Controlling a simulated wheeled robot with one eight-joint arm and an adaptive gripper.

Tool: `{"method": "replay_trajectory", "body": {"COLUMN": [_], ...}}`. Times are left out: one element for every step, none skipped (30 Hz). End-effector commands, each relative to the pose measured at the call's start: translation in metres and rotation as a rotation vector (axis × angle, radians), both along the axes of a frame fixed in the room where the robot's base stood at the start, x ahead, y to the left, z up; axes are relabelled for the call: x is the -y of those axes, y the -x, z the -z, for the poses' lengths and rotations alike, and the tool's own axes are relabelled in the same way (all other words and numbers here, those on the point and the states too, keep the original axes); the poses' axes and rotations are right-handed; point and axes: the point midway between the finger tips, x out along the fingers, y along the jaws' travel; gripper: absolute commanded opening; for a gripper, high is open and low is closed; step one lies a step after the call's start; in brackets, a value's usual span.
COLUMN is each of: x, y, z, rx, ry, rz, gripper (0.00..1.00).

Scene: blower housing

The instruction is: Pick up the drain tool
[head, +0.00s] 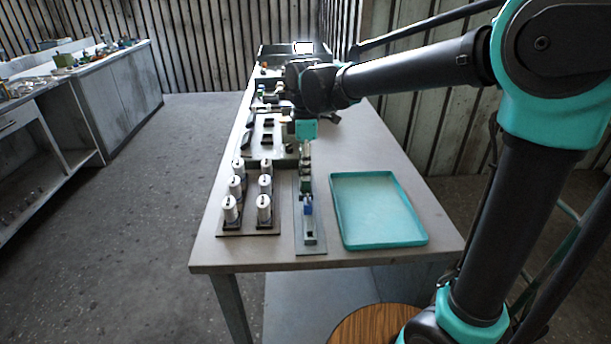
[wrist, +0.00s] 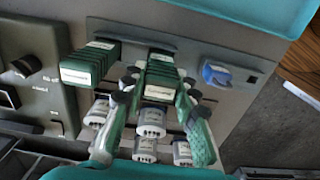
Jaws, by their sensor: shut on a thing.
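My gripper (wrist: 160,85) has its two green fingers around a green ribbed block (wrist: 160,76) with a white label in the wrist view. The fingers are shut on it, and it stands over the grey rack strip (wrist: 130,32). The label is too blurred to read, so I cannot confirm that this is the drain tool. A similar green block (wrist: 90,64) stands to its left, and a blue piece (wrist: 215,75) sits to its right. In the head view my gripper (head: 306,143) points down over the far part of the strip (head: 311,246), where the arm partly hides the held block.
An empty teal tray (head: 423,238) lies right of the strip. Several white cylinders (head: 263,208) stand in a holder to the left. The table's right side (head: 390,150) is clear.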

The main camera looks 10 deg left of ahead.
Motion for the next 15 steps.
{"method": "replay_trajectory", "body": {"x": [0.0, 0.0, 0.0, 0.0, 0.0, 0.0, 0.0, 0.0, 0.0, 0.0, 0.0, 0.0, 0.0, 0.0, 0.0], "y": [0.0, 0.0, 0.0, 0.0, 0.0, 0.0, 0.0, 0.0, 0.0, 0.0, 0.0, 0.0, 0.0, 0.0, 0.0], "z": [0.0, -0.001, -0.002, -0.003, -0.004, -0.007, -0.009, -0.012, -0.016, -0.02, -0.024, -0.03, -0.035, -0.041, -0.049], "rx": [0.0, 0.0, 0.0, 0.0, 0.0, 0.0, 0.0, 0.0, 0.0, 0.0, 0.0, 0.0, 0.0, 0.0, 0.0], "ry": [0.0, 0.0, 0.0, 0.0, 0.0, 0.0, 0.0, 0.0, 0.0, 0.0, 0.0, 0.0, 0.0, 0.0, 0.0], "rz": [0.0, 0.0, 0.0, 0.0, 0.0, 0.0, 0.0, 0.0, 0.0, 0.0, 0.0, 0.0, 0.0, 0.0, 0.0], "gripper": [0.09, 0.09, 0.09, 0.09, 0.09, 0.09, 0.09, 0.09, 0.09, 0.09, 0.09, 0.09, 0.09, 0.09, 0.09]}}
